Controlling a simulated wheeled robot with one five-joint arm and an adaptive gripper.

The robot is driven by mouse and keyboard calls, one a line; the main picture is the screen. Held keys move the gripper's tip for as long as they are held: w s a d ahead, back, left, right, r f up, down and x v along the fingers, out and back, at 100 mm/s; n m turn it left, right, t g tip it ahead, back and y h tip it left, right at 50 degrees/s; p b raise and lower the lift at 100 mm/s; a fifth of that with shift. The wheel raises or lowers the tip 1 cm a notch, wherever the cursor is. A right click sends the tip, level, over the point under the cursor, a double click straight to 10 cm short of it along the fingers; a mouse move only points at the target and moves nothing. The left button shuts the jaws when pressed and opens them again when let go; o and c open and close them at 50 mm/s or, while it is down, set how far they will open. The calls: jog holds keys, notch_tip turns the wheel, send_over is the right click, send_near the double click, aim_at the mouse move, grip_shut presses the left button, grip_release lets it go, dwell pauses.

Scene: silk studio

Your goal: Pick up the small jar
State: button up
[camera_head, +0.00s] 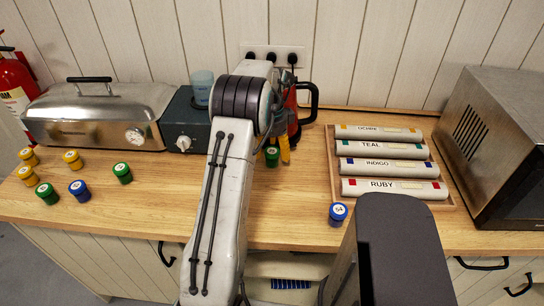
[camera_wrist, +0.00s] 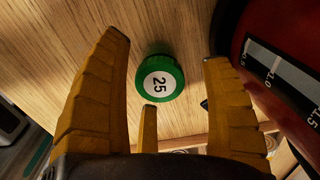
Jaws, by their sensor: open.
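Several small jars with green, yellow and blue lids stand on the wooden counter. A green-lidded jar (camera_wrist: 160,78) with "25" on its white label stands in the wrist view between the spread yellow fingers of my gripper (camera_wrist: 166,50). The fingers appear apart from it, with nothing in them. In the head view this seems to be the green jar (camera_head: 272,155) beside my gripper (camera_head: 284,150), partly hidden by my arm. Other jars at the left include a green one (camera_head: 122,172), a blue one (camera_head: 79,190) and a yellow one (camera_head: 73,159).
A red kettle (camera_wrist: 285,75) with a scale stands close to the right finger. A wooden tray (camera_head: 333,180) of labelled rolls lies right, with a blue jar (camera_head: 338,213) before it. A steamer (camera_head: 95,115) stands left and a microwave (camera_head: 500,140) right.

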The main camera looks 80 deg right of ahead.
jog(key=shift+f, duration=0.55)
jog(key=c, duration=1.3)
